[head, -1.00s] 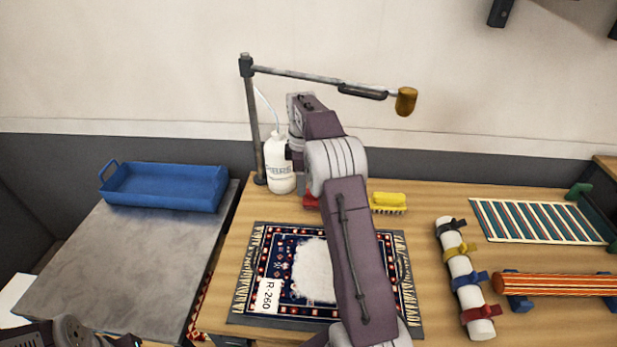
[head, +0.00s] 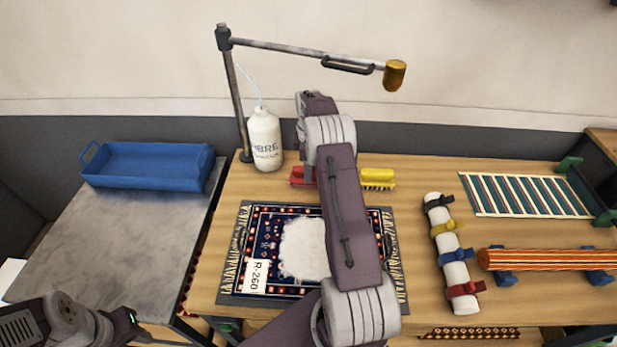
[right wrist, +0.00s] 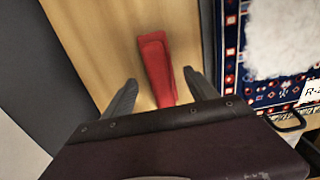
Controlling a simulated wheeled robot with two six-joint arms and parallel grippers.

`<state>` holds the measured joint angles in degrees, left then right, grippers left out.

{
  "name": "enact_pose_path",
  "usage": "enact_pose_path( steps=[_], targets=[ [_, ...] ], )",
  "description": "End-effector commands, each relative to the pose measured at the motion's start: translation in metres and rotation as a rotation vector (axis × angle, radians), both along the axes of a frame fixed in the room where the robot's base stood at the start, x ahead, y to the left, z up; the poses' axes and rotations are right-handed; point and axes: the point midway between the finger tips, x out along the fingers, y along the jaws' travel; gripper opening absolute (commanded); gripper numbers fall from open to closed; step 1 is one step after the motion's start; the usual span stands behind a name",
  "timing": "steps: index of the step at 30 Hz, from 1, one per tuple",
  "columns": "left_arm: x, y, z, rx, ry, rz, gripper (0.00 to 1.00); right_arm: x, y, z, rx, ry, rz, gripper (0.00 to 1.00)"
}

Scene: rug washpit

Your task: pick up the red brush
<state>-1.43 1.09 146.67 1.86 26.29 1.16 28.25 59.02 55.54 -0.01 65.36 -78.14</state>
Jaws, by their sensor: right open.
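The red brush (head: 298,176) lies on the wooden table behind the rug, partly hidden by my right arm in the head view. In the right wrist view the red brush (right wrist: 157,68) lies between the two fingers of my right gripper (right wrist: 156,88), which is open. The fingers are on either side of the brush with gaps visible; their height above the table is hard to tell. The right gripper's fingers are hidden in the head view. My left arm shows at the lower left of the head view, and I cannot make out its fingers.
A yellow brush (head: 378,178) lies just right of the red one. A white bottle (head: 265,140) and a lamp-like pole (head: 238,100) stand to the left. The patterned rug (head: 262,225) lies in front. A blue tray (head: 150,167) sits on the grey table at left.

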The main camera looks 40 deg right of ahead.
Motion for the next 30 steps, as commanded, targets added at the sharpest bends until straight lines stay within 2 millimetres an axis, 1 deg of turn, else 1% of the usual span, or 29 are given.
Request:
enact_pose_path(
  steps=[3,6,9,14,15,17,18,20,21,22,30],
  targets=[
    [0.000,0.000,0.007,0.000,0.000,0.000,0.36,-0.002,0.001,-0.022,0.004,0.006,0.000,0.66],
    [0.000,0.000,0.008,0.000,0.000,0.000,0.36,-0.001,0.001,-0.038,0.002,0.004,0.000,0.66],
    [0.000,0.000,0.008,0.000,0.000,0.000,0.36,-0.001,0.001,-0.044,0.001,0.002,0.000,0.66],
    [0.000,0.000,0.007,0.000,0.000,0.000,0.36,-0.001,0.001,-0.045,0.001,0.001,0.000,0.66],
    [0.000,0.000,0.007,0.000,0.000,0.000,0.36,-0.001,0.001,-0.045,0.001,0.001,0.000,0.61],
    [0.000,0.000,0.007,0.000,0.000,0.000,0.36,-0.001,0.001,-0.045,0.001,0.001,0.000,0.44],
    [0.000,0.000,0.007,0.000,0.000,0.000,0.36,-0.001,0.001,-0.045,0.001,0.001,0.000,0.33],
    [0.000,0.000,0.007,0.000,0.000,0.000,0.36,-0.001,0.001,-0.044,0.001,0.001,0.000,0.16],
    [0.000,0.000,0.007,0.000,0.000,0.000,0.36,-0.001,0.001,-0.044,0.001,0.001,0.000,0.05],
    [0.000,0.000,0.007,0.000,0.000,0.000,0.36,-0.001,0.001,-0.044,0.001,0.001,0.000,0.00],
    [0.000,0.000,0.007,0.000,0.000,0.000,0.36,0.000,0.001,-0.043,0.000,0.000,0.000,0.00]
  ],
)
